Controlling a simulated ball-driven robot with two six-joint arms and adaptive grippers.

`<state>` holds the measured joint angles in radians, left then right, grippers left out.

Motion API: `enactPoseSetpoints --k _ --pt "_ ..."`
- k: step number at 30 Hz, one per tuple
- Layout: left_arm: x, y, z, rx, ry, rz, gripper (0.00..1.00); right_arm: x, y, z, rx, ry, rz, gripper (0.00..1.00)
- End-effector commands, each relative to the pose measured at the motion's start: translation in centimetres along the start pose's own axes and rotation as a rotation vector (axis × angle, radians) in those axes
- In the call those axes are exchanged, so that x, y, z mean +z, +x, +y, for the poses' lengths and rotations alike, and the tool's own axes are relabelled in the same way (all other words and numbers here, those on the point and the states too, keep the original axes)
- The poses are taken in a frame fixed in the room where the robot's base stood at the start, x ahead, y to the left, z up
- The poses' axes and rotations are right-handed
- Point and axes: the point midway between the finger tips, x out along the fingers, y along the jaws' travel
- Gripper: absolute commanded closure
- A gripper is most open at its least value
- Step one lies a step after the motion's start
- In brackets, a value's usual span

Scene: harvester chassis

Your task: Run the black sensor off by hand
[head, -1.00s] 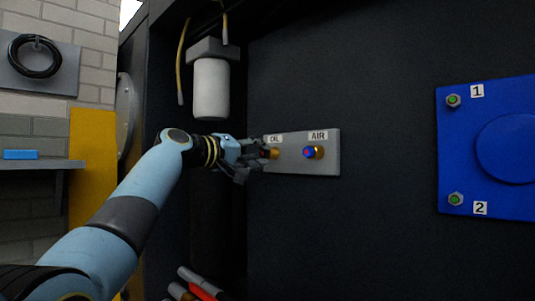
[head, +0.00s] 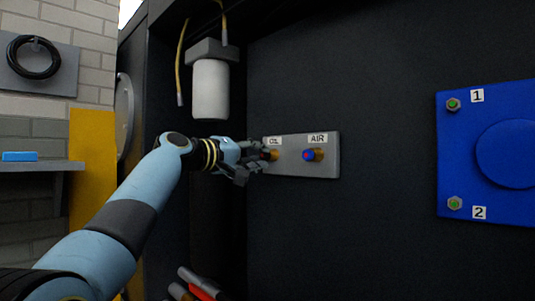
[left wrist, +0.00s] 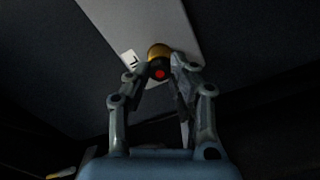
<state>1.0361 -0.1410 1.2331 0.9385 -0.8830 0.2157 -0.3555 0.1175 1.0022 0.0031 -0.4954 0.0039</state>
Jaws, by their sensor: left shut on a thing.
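The black sensor (left wrist: 159,71) has a red dot on its end and sits at a brass fitting (left wrist: 158,51) on the grey plate (left wrist: 145,25). My left gripper (left wrist: 162,78) has its fingers on either side of the sensor and is shut on it. In the head view the left gripper (head: 263,156) is at the left fitting, under a label that seems to read OIL, and its fingers hide most of the sensor. I cannot tell how far the sensor is screwed in. My right gripper is not in view.
A blue sensor (head: 310,155) with a red centre sits in the brass fitting under the AIR label, close to the right of my gripper. A white canister (head: 211,90) hangs above my wrist. A blue cover (head: 475,120) is at the right. The dark wall between is clear.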

Motion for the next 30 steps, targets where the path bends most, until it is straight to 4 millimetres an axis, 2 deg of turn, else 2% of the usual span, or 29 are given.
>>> enactPoseSetpoints --k 4,7,14,23,30 --pt "-0.1 -0.1 0.2 -0.004 -0.071 -0.003 1.0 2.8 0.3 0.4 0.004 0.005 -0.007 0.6" --pt "-0.5 -0.2 0.9 -0.005 -0.232 -0.003 1.0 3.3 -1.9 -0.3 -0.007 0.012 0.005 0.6" --pt "-0.5 -0.3 0.8 -0.007 -0.65 -0.002 1.0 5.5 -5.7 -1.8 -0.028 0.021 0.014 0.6" --pt "-0.4 -0.3 0.6 -0.009 -1.271 0.0 1.0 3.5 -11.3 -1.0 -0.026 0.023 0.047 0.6" --pt "-0.2 -0.4 0.4 -0.009 -1.92 0.003 1.0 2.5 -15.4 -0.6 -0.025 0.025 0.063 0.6"
